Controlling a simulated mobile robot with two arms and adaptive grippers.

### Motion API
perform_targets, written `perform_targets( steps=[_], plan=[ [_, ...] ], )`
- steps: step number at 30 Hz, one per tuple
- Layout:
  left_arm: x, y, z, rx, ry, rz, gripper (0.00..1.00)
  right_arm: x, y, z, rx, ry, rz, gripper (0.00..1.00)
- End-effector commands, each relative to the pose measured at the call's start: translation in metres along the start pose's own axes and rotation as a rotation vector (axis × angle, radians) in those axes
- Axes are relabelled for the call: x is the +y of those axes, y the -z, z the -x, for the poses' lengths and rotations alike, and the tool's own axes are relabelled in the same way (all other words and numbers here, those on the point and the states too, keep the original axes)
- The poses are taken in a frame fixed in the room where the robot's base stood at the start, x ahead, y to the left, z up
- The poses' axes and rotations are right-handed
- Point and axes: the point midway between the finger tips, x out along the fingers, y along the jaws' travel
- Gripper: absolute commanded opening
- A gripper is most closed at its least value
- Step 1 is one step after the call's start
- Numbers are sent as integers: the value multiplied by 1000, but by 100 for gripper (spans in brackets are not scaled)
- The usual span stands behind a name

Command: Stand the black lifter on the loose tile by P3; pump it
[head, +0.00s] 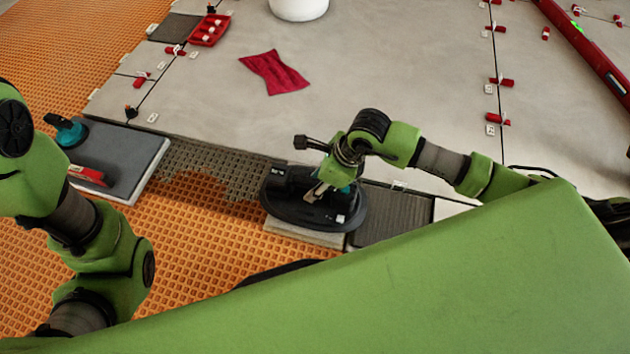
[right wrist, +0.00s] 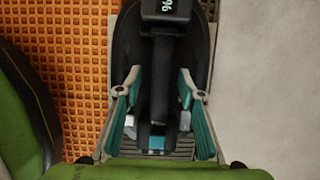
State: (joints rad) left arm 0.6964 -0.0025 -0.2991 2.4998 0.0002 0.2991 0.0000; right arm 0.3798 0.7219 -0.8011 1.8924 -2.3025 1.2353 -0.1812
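The black lifter (head: 290,212), a long dark body with an upright handle, stands at the near edge of the tiled floor. It sits over a pale tile (head: 300,233), whose near edge shows below it. I cannot read a P3 mark. My right gripper (head: 322,190) is down at the lifter. In the right wrist view, its teal-padded fingers (right wrist: 158,110) are spread on either side of the lifter's black handle (right wrist: 159,75), with gaps on both sides. My left arm shows at the left, but its gripper is out of view.
A grey slab (head: 125,160) with a teal-and-black tool (head: 68,130) and a red tool (head: 88,175) lies at left on the orange mat (head: 200,240). A red cloth (head: 273,73), a red tray (head: 209,30) and a white bucket (head: 298,8) are farther back. Red clips line the joints.

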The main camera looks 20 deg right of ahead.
Motion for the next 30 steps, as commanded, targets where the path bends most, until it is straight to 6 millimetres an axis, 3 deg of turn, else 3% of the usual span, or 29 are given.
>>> perform_targets(
  steps=[5, 12, 18, 24, 30],
  plan=[
    [0, 0, 0, 2, -1, 0, 40, -2, -2, 22, -5, 5, 3, 35],
    [1, 1, -1, 3, -3, 0, 40, -2, -2, 74, -6, 7, 3, 35],
    [1, 1, -1, 4, -4, 0, 40, -2, -2, 107, -7, 6, 1, 35],
    [1, 1, -1, 4, -4, -1, 40, -1, -2, 120, -6, 4, 1, 35],
    [1, 1, -1, 4, -4, -1, 40, -1, -2, 121, -6, 3, 1, 35]
  ],
)
